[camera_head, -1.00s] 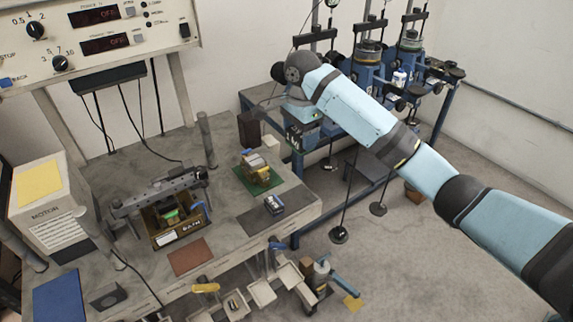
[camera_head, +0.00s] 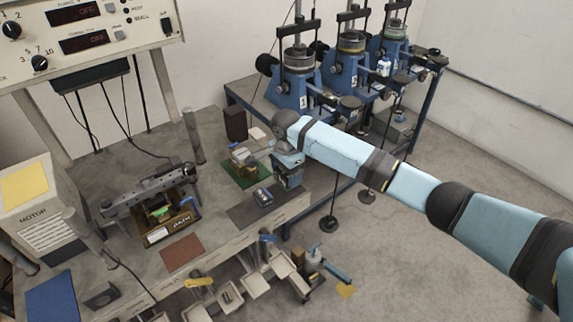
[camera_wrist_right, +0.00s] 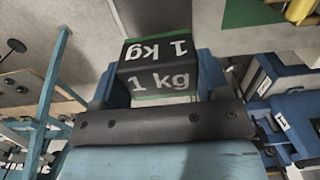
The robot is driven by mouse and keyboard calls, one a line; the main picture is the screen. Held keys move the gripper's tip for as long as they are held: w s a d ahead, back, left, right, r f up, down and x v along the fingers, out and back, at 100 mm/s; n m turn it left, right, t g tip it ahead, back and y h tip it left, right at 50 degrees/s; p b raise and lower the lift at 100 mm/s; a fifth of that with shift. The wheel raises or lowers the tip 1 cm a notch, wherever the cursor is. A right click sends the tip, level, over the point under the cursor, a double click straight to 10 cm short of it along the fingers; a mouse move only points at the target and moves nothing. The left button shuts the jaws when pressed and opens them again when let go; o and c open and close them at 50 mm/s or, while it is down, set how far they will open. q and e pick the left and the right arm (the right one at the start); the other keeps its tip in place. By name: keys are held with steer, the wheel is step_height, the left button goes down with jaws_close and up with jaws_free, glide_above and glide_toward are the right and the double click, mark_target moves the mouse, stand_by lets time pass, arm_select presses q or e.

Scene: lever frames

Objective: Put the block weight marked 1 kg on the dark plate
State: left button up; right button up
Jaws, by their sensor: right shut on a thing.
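The block weight marked 1 kg (camera_wrist_right: 158,68) is dark with green edges and white lettering. It is between the blue fingers of my right gripper (camera_wrist_right: 160,82) in the right wrist view, held shut. In the head view my right gripper (camera_head: 288,172) is over the right part of the bench, just right of the green mat; the block is hard to make out there. The dark plate (camera_head: 241,215) lies flat near the bench's front right edge, below and left of the gripper. A small dark-and-grey object (camera_head: 263,197) stands on it. My left gripper is not in view.
The green mat (camera_head: 237,180) holds yellowish and grey blocks (camera_head: 242,157). A dark upright box (camera_head: 235,124) stands behind it. A brown plate (camera_head: 182,252) and a wooden box (camera_head: 170,228) are to the left. Blue lever frames (camera_head: 345,75) stand at the back right.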

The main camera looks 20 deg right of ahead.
steer(key=shift+w+f, duration=0.1)
steer(key=shift+f, duration=1.3)
steer(key=o, duration=1.6)
steer(key=shift+f, duration=0.1)
